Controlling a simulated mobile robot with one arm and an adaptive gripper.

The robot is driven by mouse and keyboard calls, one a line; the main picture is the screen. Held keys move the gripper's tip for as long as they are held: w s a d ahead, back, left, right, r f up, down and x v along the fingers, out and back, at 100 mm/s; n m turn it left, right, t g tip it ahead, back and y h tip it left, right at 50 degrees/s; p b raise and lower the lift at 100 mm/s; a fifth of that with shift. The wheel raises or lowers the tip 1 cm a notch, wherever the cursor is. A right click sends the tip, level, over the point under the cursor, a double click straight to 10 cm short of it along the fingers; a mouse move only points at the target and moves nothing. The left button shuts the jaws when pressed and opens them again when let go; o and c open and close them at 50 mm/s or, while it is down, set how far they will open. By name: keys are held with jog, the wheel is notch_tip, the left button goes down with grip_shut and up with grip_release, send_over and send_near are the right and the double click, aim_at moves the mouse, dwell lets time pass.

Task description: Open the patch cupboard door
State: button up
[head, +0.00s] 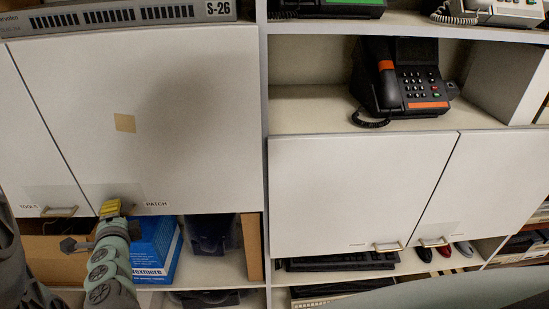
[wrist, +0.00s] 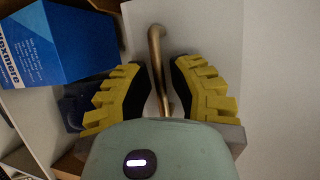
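The patch cupboard door (head: 185,110) is a white panel marked PATCH at its lower edge, with a tan square note on it. It looks closed, level with the door to its left. My gripper (head: 112,207), with yellow fingers, is at the door's lower left corner and hides the handle in the head view. In the wrist view the brass bar handle (wrist: 156,45) runs between my two yellow fingers (wrist: 158,72). The fingers stand apart on either side of the handle, with gaps visible. The door's pale face also shows in the wrist view (wrist: 215,40).
The TOOLS door (head: 28,150) with its own handle (head: 59,212) adjoins on the left. Below, an open shelf holds a blue box (head: 153,250) close to my gripper. More white doors (head: 350,190) and a desk phone (head: 400,85) are to the right.

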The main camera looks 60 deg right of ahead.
grip_shut()
jog(key=shift+s+a, duration=0.1)
dwell(0.3)
